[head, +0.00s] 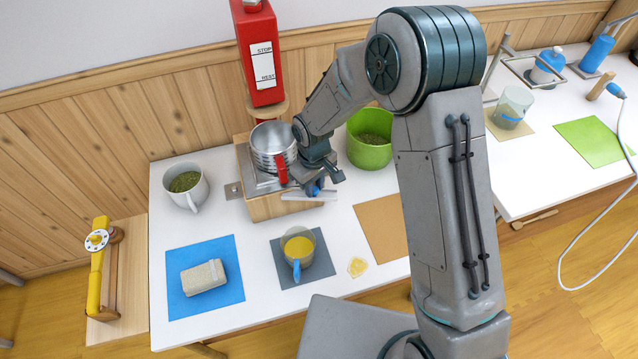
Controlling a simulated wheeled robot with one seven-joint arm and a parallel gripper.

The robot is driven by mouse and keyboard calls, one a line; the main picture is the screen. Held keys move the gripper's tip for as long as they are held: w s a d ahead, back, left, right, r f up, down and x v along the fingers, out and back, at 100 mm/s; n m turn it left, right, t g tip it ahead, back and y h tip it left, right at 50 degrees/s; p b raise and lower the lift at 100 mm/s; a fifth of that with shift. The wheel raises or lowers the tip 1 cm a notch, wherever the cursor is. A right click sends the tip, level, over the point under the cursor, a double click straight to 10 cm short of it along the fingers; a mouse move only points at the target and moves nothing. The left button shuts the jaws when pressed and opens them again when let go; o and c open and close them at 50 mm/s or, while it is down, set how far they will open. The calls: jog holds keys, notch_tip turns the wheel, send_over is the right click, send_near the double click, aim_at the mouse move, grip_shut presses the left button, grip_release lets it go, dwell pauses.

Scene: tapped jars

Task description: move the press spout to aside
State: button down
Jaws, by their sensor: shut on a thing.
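The press is a wooden block (262,207) with a metal top, at the back middle of the white table in the head view. A ribbed steel pot (272,148) with a red handle stands on it. The press spout (300,197), a pale metal strip with a blue part, shows at the block's front right edge. My gripper (316,187) reaches down from behind and is shut at the blue part of the spout. The fingers cover much of the contact, so the exact grip is hard to see.
A red unit (262,60) stands behind the press. A green pot (370,140) is at right, a white mug (186,186) at left. In front are a blue mat (230,250) with a beige block (203,278), and a cup of yellow liquid (298,245). A brown mat (380,225) looks bare.

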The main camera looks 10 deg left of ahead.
jog(key=shift+s, duration=0.1)
jog(key=c, duration=1.2)
grip_release()
jog(key=shift+s, duration=0.1)
jog(key=shift+r, duration=0.4)
notch_tip(320, 180, up, 13)
